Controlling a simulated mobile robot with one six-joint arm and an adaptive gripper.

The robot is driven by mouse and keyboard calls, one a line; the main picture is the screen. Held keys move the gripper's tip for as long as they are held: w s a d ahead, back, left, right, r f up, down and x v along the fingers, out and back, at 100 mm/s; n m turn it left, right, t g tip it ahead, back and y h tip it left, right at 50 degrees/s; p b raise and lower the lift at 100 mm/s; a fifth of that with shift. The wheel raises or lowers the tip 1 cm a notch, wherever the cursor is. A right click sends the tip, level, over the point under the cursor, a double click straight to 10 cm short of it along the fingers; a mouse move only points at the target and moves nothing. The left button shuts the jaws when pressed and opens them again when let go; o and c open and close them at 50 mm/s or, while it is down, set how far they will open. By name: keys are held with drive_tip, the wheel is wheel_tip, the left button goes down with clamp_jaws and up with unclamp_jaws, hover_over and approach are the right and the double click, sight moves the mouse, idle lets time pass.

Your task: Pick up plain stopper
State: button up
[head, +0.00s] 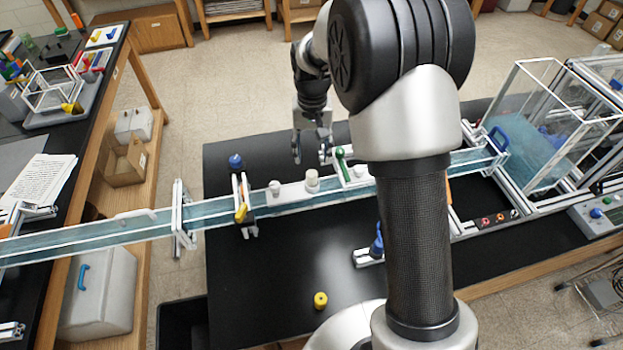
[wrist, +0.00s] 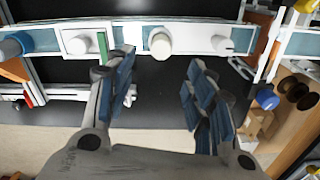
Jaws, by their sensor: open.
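Several white stoppers sit in a row on the light plate along the blue-topped rail. A tall white one (head: 312,181) is in the middle; in the wrist view it (wrist: 160,43) lies just ahead of the gap between my fingers. A smaller white one (head: 274,187) is to its left in the head view and to its right in the wrist view (wrist: 222,43). Another white one (wrist: 78,45) sits beside a green lever (head: 342,160). Which one is the plain stopper I cannot tell for certain. My gripper (head: 311,150) is open and empty, behind the rail and apart from the stoppers.
The long blue-topped rail (head: 105,233) crosses the black table (head: 285,250). A clamp with a blue knob (head: 236,161) stands left of the stoppers. A yellow cylinder (head: 320,300) stands on clear table in front. A clear-walled tank (head: 535,130) is at the right.

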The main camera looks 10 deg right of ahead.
sight(312, 173)
wheel_tip(312, 173, down, 10)
drive_tip(key=shift+r, duration=0.1)
idle(0.4)
drive_tip(key=shift+c, duration=0.5)
drive_tip(key=c, duration=1)
